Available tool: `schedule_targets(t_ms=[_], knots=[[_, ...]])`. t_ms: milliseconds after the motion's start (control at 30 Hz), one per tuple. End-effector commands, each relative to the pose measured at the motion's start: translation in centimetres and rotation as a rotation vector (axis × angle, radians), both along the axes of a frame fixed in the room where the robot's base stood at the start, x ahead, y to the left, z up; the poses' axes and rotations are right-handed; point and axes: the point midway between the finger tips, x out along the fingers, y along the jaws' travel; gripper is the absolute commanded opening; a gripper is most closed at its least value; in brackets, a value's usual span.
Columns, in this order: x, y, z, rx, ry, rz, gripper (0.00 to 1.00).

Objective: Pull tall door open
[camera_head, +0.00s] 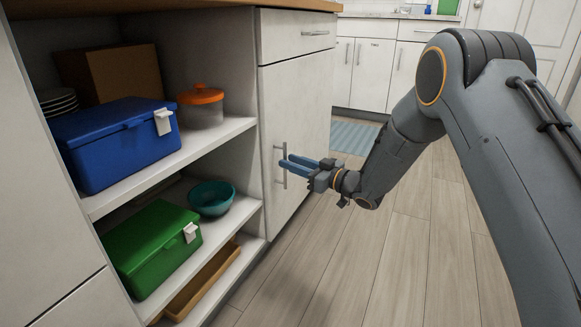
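The tall door (300,125) is the pale front panel below a drawer, at the right end of the wooden-topped cabinet. It looks closed, flush with the cabinet front. A slim vertical metal handle (284,181) is on its left side. My gripper (287,161) reaches in from the right, and its two blue fingers are at the middle of this handle. A small gap shows between the fingers. The fingers hide part of the handle, so I cannot tell whether they grip it or only stand around it.
Open shelves left of the door hold a blue box (120,145), an orange-lidded jar (201,108), a green box (150,248), a teal bowl (211,199) and a wooden tray (205,278). The drawer (297,34) above looks closed. Wood floor (330,262) before the door is clear.

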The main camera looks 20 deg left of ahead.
Motion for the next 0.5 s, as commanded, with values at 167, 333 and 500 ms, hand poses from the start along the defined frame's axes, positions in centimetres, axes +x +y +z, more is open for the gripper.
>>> schedule_targets(t_ms=[167,333,500], knots=[[0.27,1.04,0.03,0.001,-0.001,0.0,0.28],[0.29,1.11,0.09,0.0,-0.001,0.0,0.28],[0.29,1.08,0.08,0.0,-0.001,0.0,0.12]])
